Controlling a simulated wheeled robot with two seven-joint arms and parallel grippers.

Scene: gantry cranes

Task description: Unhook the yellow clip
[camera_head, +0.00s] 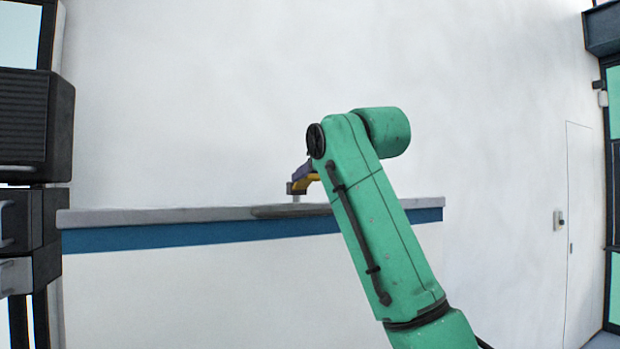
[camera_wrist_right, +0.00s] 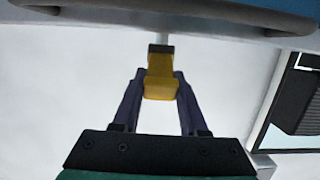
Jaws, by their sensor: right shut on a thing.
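The yellow clip (camera_head: 306,182) is above the grey top of the counter in the head view, partly hidden by my right arm. In the right wrist view the yellow clip (camera_wrist_right: 160,84) sits between the two purple fingers of my right gripper (camera_wrist_right: 161,92), which is shut on it. Its dark end (camera_wrist_right: 160,49) points away from my palm. A thin pale rod (camera_wrist_right: 163,38) meets that dark end; I cannot tell whether the clip is hooked on it. My right gripper (camera_head: 302,172) is small and partly hidden in the head view. My left gripper is not in view.
The long counter (camera_head: 150,216) has a grey top and a blue front band (camera_head: 150,239). A grey bar (camera_head: 285,211) lies along its edge near the clip. A dark cabinet (camera_head: 35,125) stands at the left. The counter top left of the clip is clear.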

